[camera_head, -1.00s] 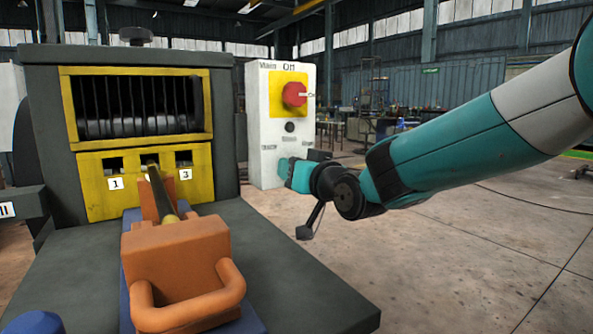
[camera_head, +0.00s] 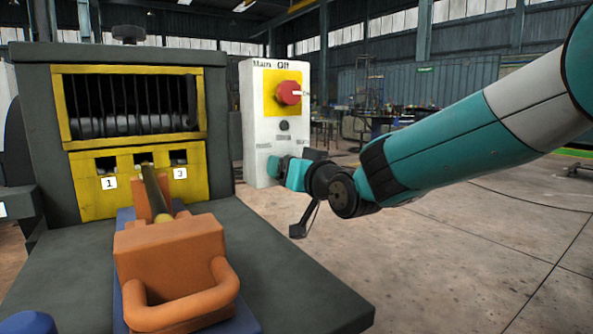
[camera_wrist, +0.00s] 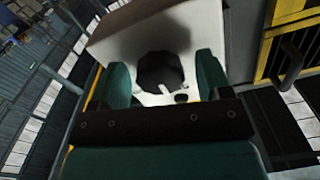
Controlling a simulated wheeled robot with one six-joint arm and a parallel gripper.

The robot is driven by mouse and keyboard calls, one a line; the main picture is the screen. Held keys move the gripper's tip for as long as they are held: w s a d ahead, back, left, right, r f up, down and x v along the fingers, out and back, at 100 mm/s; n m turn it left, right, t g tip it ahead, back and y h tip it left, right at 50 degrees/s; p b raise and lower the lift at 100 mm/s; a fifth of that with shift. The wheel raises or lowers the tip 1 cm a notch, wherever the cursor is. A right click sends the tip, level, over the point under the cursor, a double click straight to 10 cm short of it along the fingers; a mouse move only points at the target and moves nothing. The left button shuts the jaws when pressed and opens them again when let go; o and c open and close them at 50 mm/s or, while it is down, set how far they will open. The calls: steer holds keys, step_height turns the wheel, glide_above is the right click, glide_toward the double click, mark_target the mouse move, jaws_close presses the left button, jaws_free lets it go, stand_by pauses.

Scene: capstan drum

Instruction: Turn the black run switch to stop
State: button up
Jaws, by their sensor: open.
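The white control box (camera_head: 258,150) stands right of the yellow-fronted machine. In the wrist view, a black many-sided knob (camera_wrist: 160,70), seemingly the run switch, is on the box's face (camera_wrist: 125,48). A small white mark shows at its edge; its setting cannot be read. My gripper (camera_head: 282,172) is at the lower part of the box in the head view and hides the knob there. In the wrist view my gripper (camera_wrist: 163,80) is open, with its teal fingers on either side of the knob. Contact cannot be told.
A red knob (camera_head: 288,93) on a yellow plate and a small black button (camera_head: 284,125) are higher on the box. An orange handled block (camera_head: 175,250) lies on the grey table (camera_head: 300,285). Floor (camera_head: 450,240) to the right is clear.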

steer(key=v, duration=1.7)
steer(key=shift+s+d+p, duration=0.2)
steer(key=shift+p, duration=0.25)
steer(key=d+f+m+g+h, duration=0.1)
steer(key=d+f+g+h, duration=0.35)
steer(key=d+f, duration=0.5)
steer(key=s+d+f+m+g+h, duration=0.3)
steer(key=s+d+f+g+h, duration=0.3)
steer(key=s+d+f, duration=0.5)
steer(key=s+a+r+n+g+y+p, duration=0.2)
steer(key=s+a+r+n+g+y, duration=0.4)
steer(key=s+a+r, duration=0.6)
step_height(320, 180, up, 29)
steer(key=w+t+h+p, duration=0.1)
steer(key=p, duration=2.9)
steer(key=shift+a+n, duration=0.4)
steer(key=shift+a, duration=0.05)
